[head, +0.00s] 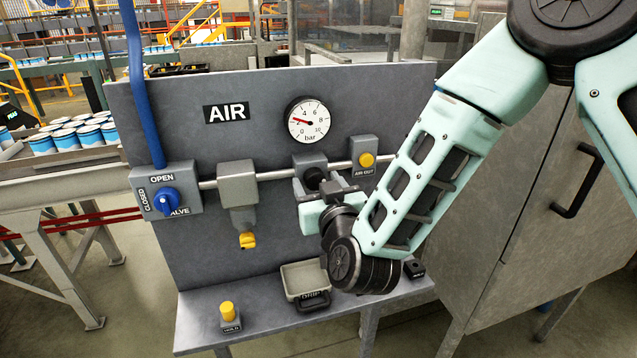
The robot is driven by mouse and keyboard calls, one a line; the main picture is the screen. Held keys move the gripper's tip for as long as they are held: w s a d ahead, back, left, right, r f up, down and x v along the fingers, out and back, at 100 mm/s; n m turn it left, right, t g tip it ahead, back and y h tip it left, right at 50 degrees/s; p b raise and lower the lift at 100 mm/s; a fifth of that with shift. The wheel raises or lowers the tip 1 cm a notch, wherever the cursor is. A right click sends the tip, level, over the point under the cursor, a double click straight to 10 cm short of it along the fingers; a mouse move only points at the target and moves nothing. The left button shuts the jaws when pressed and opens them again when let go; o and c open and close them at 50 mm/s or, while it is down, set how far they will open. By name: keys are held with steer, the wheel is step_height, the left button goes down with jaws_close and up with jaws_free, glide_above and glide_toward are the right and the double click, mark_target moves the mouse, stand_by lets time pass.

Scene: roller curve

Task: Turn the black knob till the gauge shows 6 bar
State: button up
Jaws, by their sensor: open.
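The round white gauge (310,121) is on the grey panel, marked in bar. Its red needle points left and slightly up, between the 0 and the 4, well below the 6. The lower part of the knob is partly hidden by my gripper. I cannot tell whether the fingers touch it.
A blue valve handle (165,201) is at the left, a grey filter (238,190) with a yellow drain beside it. A yellow AIR OUT button (366,160) is close right of the gripper.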

steer(key=c, duration=1)
